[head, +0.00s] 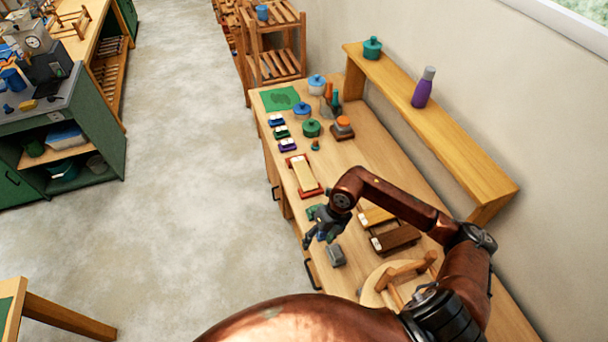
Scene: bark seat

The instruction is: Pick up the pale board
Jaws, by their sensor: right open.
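A pale board (302,173) lies on a red holder (311,193) near the front edge of the workbench. A second light-coloured board (376,217) lies farther right, partly hidden behind my right arm, beside a dark brown board (398,238). I cannot tell from looks alone which of the two light ones is meant. My right gripper (315,236) is open and empty over the bench's front edge, nearer to me than the red holder and apart from it. My left gripper is not in view.
A round wooden stool seat (376,288) lies nearer me. Pots, small coloured blocks and a green mat (280,98) fill the bench's far end. A raised shelf (440,140) runs along the wall.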

